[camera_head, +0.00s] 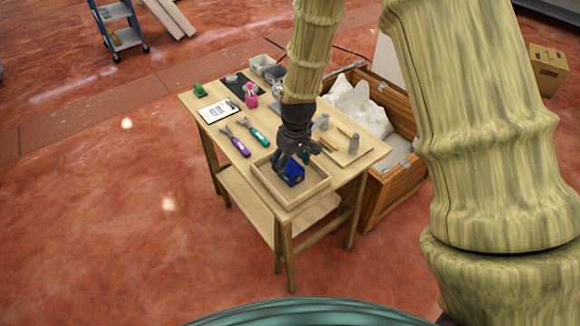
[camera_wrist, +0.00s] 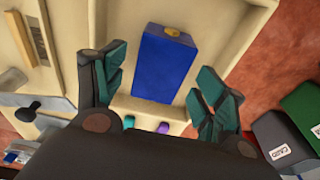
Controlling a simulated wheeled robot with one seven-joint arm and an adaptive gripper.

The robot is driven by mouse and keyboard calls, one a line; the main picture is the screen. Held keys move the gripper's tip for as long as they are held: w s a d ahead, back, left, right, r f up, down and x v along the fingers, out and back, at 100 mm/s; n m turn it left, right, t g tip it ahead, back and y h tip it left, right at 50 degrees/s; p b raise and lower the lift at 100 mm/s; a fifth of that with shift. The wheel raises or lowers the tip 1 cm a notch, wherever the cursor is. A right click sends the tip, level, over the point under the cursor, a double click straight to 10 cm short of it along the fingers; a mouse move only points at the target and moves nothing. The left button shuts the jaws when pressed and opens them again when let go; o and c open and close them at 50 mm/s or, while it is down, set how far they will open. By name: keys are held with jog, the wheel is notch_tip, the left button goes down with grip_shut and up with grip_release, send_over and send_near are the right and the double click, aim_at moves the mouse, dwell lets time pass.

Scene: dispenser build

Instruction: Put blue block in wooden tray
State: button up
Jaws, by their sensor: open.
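The blue block (camera_head: 293,176) is inside the shallow wooden tray (camera_head: 292,205) at the near corner of the table. It is a dark blue box with a small yellow piece at one end. My gripper (camera_head: 290,160) is over the tray, just above or around the block; the head view does not show contact clearly. In the wrist view the block (camera_wrist: 163,68) lies between the spread fingers of my gripper (camera_wrist: 160,75), with visible gaps on both sides. My gripper is open. The tray's pale floor and walls (camera_wrist: 252,14) surround the block.
Purple-handled (camera_head: 236,144) and teal-handled (camera_head: 254,132) tools lie left of the tray. A board with grey pieces (camera_head: 352,157) lies to its right. A pink cup (camera_head: 251,98) and grey bins stand farther back. A wooden crate (camera_head: 398,170) stands right of the table.

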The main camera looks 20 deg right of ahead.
aim_at(293, 169)
notch_tip(293, 169, up, 10)
jog(key=s+b, duration=0.1)
jog(key=shift+d, duration=0.2)
jog(key=shift+s+f, duration=0.1)
jog(key=shift+f, duration=0.05)
dwell(0.5)
